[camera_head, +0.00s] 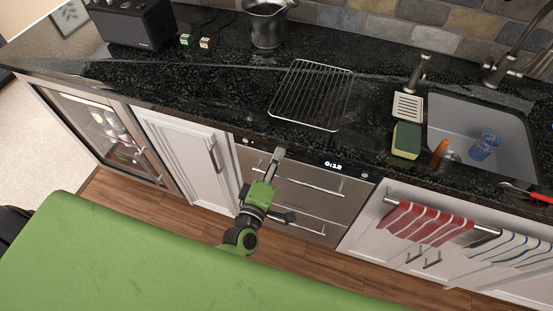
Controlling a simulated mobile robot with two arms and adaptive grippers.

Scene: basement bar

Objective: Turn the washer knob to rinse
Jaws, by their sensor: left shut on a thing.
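The washer (315,205) is a stainless steel front with two drawers and bar handles, set under the dark counter. Its narrow top panel has a lit display (333,164) reading 0:12. My left gripper (278,154) reaches up from below, and its fingertips are at this panel, left of the display. It is shut on what appears to be the washer knob, which the fingers hide. The knob's setting and any rinse mark cannot be read. My right gripper is not in view.
The counter's front edge overhangs just above the panel. On it are a wire rack (312,95), a metal pot (265,24), a sponge (406,141) and a sink (457,112). Towels (428,224) hang at right. White cabinet doors (188,155) flank the washer at left.

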